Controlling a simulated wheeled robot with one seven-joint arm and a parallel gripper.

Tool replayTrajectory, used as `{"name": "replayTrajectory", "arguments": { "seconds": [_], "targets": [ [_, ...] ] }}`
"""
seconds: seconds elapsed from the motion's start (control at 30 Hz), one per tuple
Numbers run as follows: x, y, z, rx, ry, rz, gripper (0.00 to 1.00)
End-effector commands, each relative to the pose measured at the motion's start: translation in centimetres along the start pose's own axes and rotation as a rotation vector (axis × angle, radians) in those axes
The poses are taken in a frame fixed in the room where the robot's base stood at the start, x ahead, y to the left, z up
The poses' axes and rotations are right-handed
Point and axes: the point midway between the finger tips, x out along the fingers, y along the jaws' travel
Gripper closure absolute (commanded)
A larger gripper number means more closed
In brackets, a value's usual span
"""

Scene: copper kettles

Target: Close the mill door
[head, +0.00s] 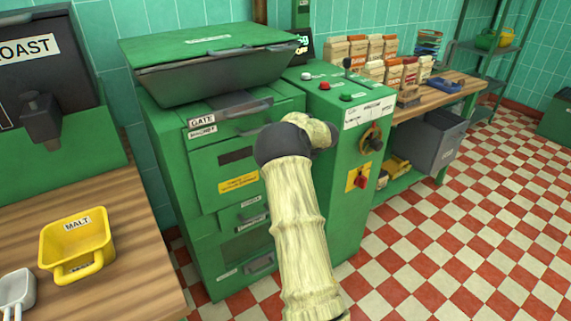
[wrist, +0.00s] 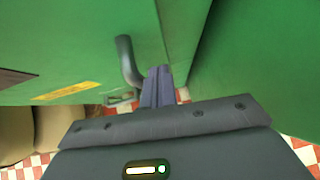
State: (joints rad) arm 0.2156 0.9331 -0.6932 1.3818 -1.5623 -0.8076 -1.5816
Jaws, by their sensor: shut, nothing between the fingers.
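The green mill (head: 175,165) stands in the middle of the head view. Its front door (head: 235,158) has a dark window and a yellow label. My arm hides the door's right part, and how far the door stands open is not clear there. The wrist view shows a green panel with a yellow label, likely the door (wrist: 80,40), on the left. A dark bent handle (wrist: 128,62) is on it. My gripper (wrist: 160,72) is shut and empty, its fingertips close beside the handle; contact cannot be told. The head view hides my gripper behind the arm.
A control cabinet (head: 345,205) with buttons and a red knob adjoins the mill on the right. A wooden counter (head: 110,285) with a yellow malt scoop (head: 75,240) is at the left. Paper bags (head: 375,55) stand on a bench behind. The checkered floor (head: 460,230) is clear at right.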

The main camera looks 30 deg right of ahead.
Motion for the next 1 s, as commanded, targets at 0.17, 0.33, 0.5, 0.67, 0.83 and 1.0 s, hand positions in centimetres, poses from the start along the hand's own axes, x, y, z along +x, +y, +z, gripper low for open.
{"name": "replayTrajectory", "arguments": {
  "seconds": [0.17,0.33,0.5,0.67,0.83,1.0],
  "targets": [
    [-4.4,-1.2,0.0,0.009,-0.001,-0.011,1.00],
    [-7.5,-1.2,0.0,0.007,0.001,-0.008,1.00],
    [-9.4,-1.3,-0.1,0.006,0.003,-0.007,1.00],
    [-9.8,-1.3,-0.2,0.004,0.005,-0.006,1.00],
    [-9.8,-1.3,-0.2,0.004,0.005,-0.006,1.00],
    [-9.8,-1.4,-0.2,0.005,0.005,-0.008,1.00]
  ]
}}
